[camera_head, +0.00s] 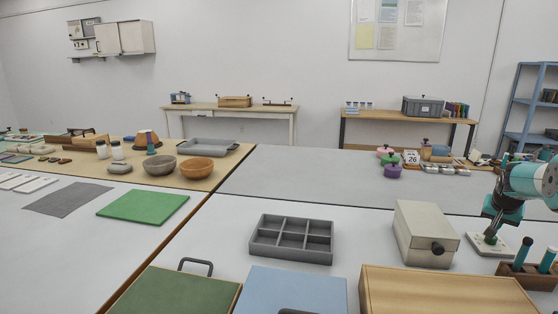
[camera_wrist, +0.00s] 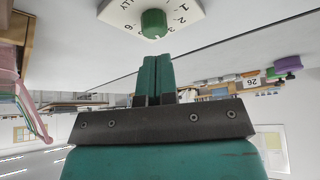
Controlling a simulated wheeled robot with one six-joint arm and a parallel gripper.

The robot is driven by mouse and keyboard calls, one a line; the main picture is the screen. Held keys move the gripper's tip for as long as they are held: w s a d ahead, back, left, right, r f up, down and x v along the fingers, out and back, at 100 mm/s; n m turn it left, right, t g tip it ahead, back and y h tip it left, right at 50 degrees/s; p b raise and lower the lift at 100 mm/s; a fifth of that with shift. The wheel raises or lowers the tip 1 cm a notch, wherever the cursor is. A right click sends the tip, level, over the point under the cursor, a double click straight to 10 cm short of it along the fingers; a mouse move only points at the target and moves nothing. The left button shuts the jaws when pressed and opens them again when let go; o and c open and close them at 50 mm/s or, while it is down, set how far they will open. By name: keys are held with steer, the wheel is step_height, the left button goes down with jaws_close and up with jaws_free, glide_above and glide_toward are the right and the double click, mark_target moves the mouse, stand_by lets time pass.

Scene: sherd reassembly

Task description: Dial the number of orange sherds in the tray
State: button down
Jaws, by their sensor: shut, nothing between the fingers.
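The dial is a white plate (camera_head: 478,247) at the right of the head view, partly hidden by my arm. In the wrist view the plate (camera_wrist: 122,14) carries numerals, the letters "LLY" and a green knob (camera_wrist: 154,24). The knob's exact setting is unclear. My gripper (camera_wrist: 157,60) is shut and empty, its teal fingertips close to the knob; contact cannot be told. My gripper (camera_head: 490,233) also shows over the plate in the head view. A shallow grey tray (camera_head: 207,148) lies at the back left. I make out no orange sherds in it.
A grey compartment box (camera_head: 291,240) looks empty. A beige box with a black knob (camera_head: 426,234) and a wooden holder with teal-handled tools (camera_head: 527,272) flank the dial. A card reading 26 (camera_head: 412,158) stands behind.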

mark_target(487, 245)
steer(key=shift+s+d+f+b, duration=0.1)
steer(key=shift+d+f+b, duration=0.1)
steer(key=shift+f+b, duration=0.65)
steer(key=shift+s+d+f+b, duration=0.15)
steer(key=shift+f+b, duration=0.35)
steer(key=shift+f, duration=0.75)
steer(key=shift+s+d+f+b, duration=0.1)
steer(key=shift+d+f+b, duration=0.1)
steer(key=shift+f+b, duration=0.65)
steer(key=shift+f, duration=0.2)
steer(key=shift+w+a, duration=0.25)
steer(key=shift+w+a+b, duration=0.15)
steer(key=shift+b, duration=0.2)
steer(key=shift+a, duration=0.1)
steer(key=shift+s+a+r, duration=0.1)
steer(key=shift+s+a, duration=0.1)
steer(key=shift+s, duration=0.05)
step_height(487, 245, up, 6)
steer(key=p, duration=0.4)
